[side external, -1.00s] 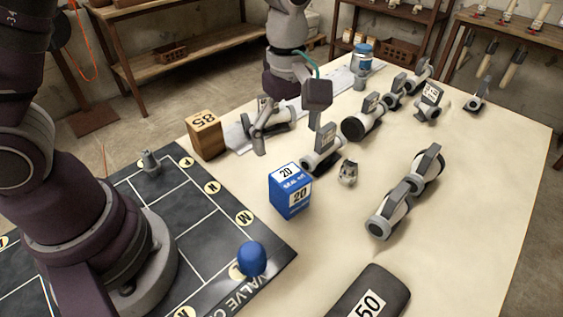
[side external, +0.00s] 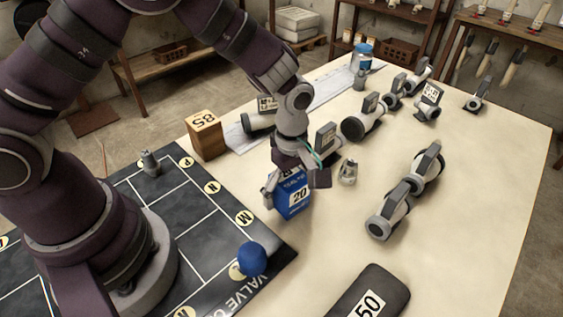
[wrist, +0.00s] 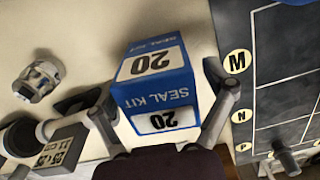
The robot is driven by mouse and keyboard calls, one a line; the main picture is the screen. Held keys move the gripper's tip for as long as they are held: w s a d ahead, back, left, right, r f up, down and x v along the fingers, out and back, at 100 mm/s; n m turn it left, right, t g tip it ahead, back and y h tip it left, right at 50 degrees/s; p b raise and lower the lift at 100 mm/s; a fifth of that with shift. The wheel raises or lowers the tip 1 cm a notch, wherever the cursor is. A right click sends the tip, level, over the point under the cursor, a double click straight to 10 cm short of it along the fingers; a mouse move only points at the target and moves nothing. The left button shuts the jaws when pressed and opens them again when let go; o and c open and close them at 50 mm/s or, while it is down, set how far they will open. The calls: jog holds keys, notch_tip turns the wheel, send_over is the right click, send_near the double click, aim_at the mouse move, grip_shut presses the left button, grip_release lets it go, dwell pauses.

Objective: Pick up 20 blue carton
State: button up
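The blue carton (side external: 293,197) marked 20 stands upright on the pale table, just right of the dark valve mat. My gripper (side external: 291,187) is directly above and around its upper part in the side view, hiding some of its top. In the wrist view the carton (wrist: 157,88), lettered SEAL KIT, sits between the two spread fingers of my gripper (wrist: 168,98). A gap shows by the right finger; the left finger is close to the carton, and I cannot tell whether it touches.
A wooden block (side external: 206,136) marked 85 stands behind left. A small metal fitting (side external: 348,172) and a pipe piece (side external: 330,143) are close by on the right. A blue knob (side external: 251,259) is on the mat (side external: 190,222). A dark case (side external: 368,300) marked 50 lies in front.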

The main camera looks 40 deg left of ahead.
jog(key=c, duration=1)
